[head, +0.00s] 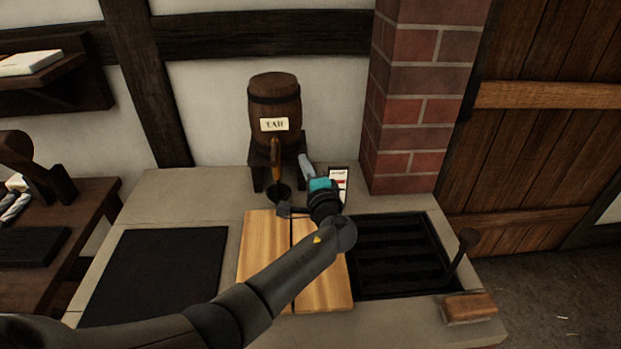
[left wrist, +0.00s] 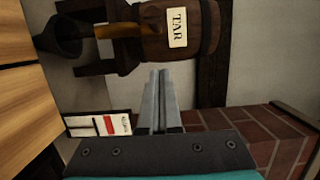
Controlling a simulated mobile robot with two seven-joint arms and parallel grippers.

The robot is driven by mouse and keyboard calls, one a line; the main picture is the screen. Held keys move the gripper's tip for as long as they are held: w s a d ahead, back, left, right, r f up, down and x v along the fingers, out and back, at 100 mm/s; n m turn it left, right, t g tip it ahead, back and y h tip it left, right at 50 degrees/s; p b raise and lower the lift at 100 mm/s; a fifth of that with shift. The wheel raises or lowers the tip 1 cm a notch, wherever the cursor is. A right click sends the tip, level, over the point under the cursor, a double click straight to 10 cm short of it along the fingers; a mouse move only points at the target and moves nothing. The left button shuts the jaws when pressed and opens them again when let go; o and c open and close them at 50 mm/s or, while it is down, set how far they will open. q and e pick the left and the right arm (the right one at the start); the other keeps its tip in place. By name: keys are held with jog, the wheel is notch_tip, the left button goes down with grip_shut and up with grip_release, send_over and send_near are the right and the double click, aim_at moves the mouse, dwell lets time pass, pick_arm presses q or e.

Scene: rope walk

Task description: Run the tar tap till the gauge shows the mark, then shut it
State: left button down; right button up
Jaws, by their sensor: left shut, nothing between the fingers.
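A dark pot (head: 279,192) stands below the tap; I cannot tell whether tar is flowing. The gauge (head: 340,181), a white card with a red band, stands right of the stand and shows in the left wrist view (left wrist: 98,124). My left gripper (head: 304,158) is shut and empty, right of the tap and apart from it. My right gripper is out of view.
A wooden board (head: 263,245) lies on the counter under my left arm. A black mat (head: 157,275) is left, a dark grate (head: 390,250) right. A brick pillar (head: 420,95) rises right of the gauge. A brush-like wooden block (head: 470,307) sits at the front right.

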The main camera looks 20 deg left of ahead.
aim_at(275, 155)
pick_arm(q)
jog(key=a, duration=0.1)
jog(key=a+p, duration=0.1)
jog(key=a, duration=0.2)
jog(key=shift+s+a, duration=0.15)
jog(key=shift+s, duration=0.25)
jog(key=shift+s+a, duration=0.5)
jog(key=shift+a, duration=0.3)
jog(key=shift+w, duration=0.1)
